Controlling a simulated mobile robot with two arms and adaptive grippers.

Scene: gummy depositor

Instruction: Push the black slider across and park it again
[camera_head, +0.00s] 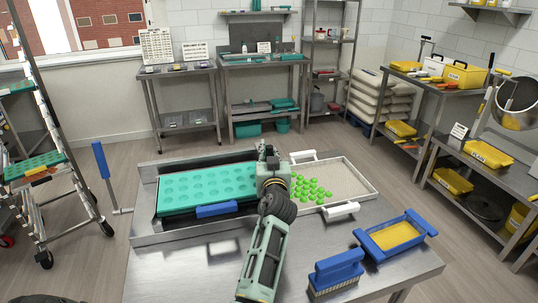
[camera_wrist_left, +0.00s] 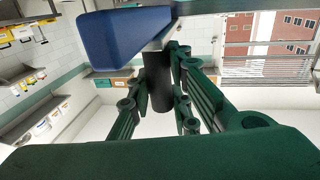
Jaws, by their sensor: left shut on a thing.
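My left gripper (camera_head: 268,152) is over the right end of a teal tray with round cavities (camera_head: 205,186), which sits in a steel frame on the table. In the left wrist view, the dark green fingers (camera_wrist_left: 158,85) are closed around a black upright cylinder (camera_wrist_left: 160,75), which looks like the black slider. A large blue block (camera_wrist_left: 125,38) is above it in that view. In the head view my wrist and forearm hide the slider. My right gripper is not in view.
A blue lever (camera_head: 103,160) stands left of the frame, and a blue grip (camera_head: 216,210) is on its front. A white tray (camera_head: 355,178) holding green gummies is to the right. A blue-rimmed sieve (camera_head: 424,228) and blue brush (camera_head: 336,270) lie front right. The table's front left is clear.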

